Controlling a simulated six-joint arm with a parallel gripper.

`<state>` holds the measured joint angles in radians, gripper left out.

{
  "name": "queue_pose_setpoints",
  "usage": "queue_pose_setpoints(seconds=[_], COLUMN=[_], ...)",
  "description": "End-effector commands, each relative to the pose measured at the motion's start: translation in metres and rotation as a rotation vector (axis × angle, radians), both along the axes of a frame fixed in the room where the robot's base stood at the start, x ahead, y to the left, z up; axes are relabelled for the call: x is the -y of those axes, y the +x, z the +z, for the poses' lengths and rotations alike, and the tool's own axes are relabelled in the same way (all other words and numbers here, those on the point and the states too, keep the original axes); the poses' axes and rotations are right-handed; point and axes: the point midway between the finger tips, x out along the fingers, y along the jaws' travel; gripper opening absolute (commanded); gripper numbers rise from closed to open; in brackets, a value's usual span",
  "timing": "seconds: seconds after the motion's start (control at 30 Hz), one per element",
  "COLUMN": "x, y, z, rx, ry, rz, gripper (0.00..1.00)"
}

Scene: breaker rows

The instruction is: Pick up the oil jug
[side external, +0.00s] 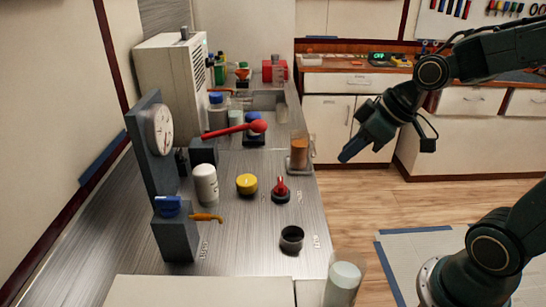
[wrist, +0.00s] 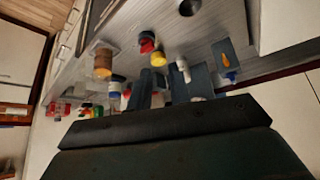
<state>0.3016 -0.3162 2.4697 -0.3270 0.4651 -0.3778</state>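The oil jug, a clear container with amber-brown contents (side external: 299,152), stands upright at the right edge of the metal counter in the side view. It also shows at the upper left in the wrist view (wrist: 103,62). My gripper (side external: 347,156) is in the air to the right of the jug, beyond the counter edge and apart from it. In the wrist view its dark fingers (wrist: 160,88) appear parted with nothing held between them. The gripper body hides the lower part of that view.
A yellow knob (side external: 246,184), a red-topped knob (side external: 281,190), a white cylinder (side external: 205,184) and a dark cup (side external: 291,239) stand on the counter. A red lever (side external: 235,130) and gauge panel (side external: 160,130) rise behind. A clear container (side external: 343,282) is at the front.

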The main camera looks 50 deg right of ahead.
Motion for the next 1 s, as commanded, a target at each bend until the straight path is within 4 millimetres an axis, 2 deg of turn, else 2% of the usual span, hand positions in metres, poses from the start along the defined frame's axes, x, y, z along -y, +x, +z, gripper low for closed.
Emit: queue_pose_setpoints(seconds=[0.2, 0.57, 0.8, 1.0], x=[0.017, 0.06, 0.103, 0.148], y=[0.037, 0.085, 0.106, 0.113], z=[-0.023, -0.056, -0.079, -0.099], rx=[0.065, 0.234, 0.368, 0.478], ry=[0.043, 0.117, 0.145, 0.147], rz=[0.058, 0.064, -0.006, -0.11], gripper=[0.2, 0.2, 0.2, 0.2])
